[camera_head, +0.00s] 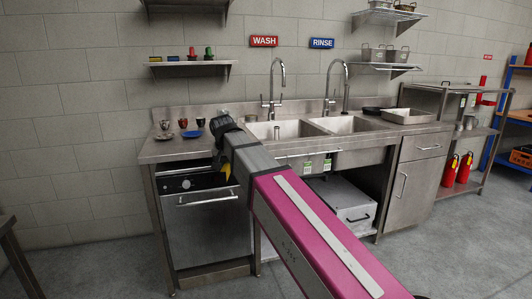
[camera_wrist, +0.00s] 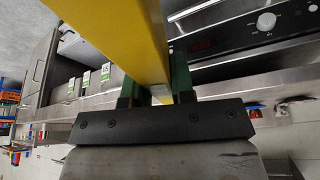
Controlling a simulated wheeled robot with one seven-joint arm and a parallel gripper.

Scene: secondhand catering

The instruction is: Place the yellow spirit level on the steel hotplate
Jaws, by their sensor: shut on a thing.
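The yellow spirit level (camera_wrist: 120,35) runs from the top of the wrist view down between the green fingers of my gripper (camera_wrist: 157,85), which is shut on it. In the head view only a small yellow part of the spirit level (camera_head: 227,171) shows beside the dark end of my arm, in front of the sink counter. My arm hides the rest of it and the fingertips. I cannot pick out the steel hotplate with certainty in either view.
Two taps rise at the back. A steel shelf rack (camera_head: 484,131) stands at right. Open floor lies in front.

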